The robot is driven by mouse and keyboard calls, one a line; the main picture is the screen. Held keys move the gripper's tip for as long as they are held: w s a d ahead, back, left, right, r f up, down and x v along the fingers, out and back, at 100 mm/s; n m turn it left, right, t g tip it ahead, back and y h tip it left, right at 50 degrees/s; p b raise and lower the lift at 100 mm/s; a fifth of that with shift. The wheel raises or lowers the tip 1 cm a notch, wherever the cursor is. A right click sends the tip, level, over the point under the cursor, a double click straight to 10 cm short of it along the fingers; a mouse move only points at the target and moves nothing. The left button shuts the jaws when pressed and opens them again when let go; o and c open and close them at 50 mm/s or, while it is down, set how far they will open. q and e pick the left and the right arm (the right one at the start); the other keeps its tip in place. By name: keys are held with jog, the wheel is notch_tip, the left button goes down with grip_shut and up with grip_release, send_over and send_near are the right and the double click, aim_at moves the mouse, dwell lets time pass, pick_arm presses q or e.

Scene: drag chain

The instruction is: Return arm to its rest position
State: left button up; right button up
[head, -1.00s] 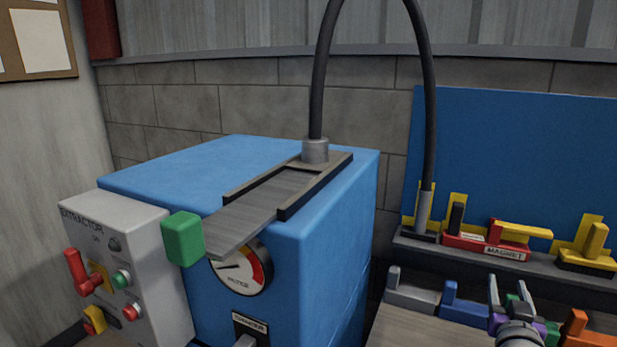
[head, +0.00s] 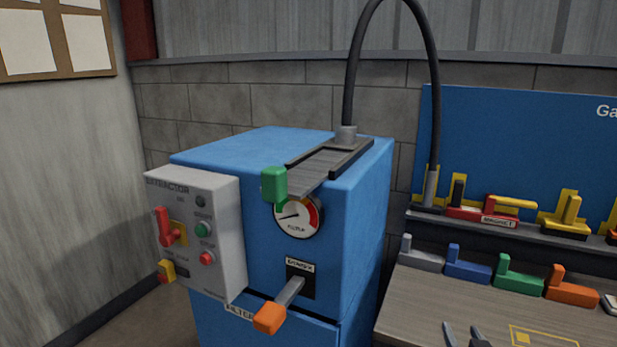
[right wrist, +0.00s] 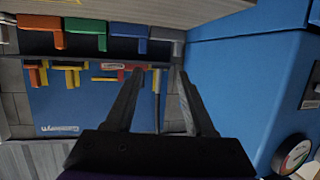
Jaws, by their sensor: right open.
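My right gripper (head: 464,332) shows only by its fingertips at the bottom edge of the head view, over the front of the wooden bench. In the right wrist view its two dark fingers (right wrist: 160,85) stand apart with nothing between them. The blue extractor cabinet (head: 350,210) is to its left, clear of the fingers. My left gripper is in neither view.
The wooden bench (head: 420,290) carries grey, blue, green (head: 520,278) and orange (head: 572,290) handled blocks in a row. Behind them a dark shelf holds yellow and red tools. An orange-handled lever (head: 270,318) juts from the cabinet front. The bench's front part looks largely clear.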

jog(key=s+a+f+n+g+y, duration=0.2)
jog(key=s+a+f+g, duration=0.4)
jog(key=s+f, duration=0.45)
jog(key=s+a+f+n+g+y, duration=0.2)
jog(key=s+a+f+g, duration=0.1)
jog(key=s+a+f, duration=0.7)
pick_arm(q)
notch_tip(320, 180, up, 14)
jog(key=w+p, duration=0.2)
jog(key=p, duration=1)
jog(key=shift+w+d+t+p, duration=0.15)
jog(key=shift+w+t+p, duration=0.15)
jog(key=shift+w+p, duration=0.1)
pick_arm(e)
notch_tip(320, 180, up, 14)
jog(key=w+d, duration=0.1)
jog(key=shift+w+d+r+m, duration=0.2)
jog(key=shift+w+r+m, duration=0.05)
jog(key=shift+w+m, duration=0.05)
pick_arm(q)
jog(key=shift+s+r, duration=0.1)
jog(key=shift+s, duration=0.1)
pick_arm(e)
jog(key=shift+s, duration=0.1)
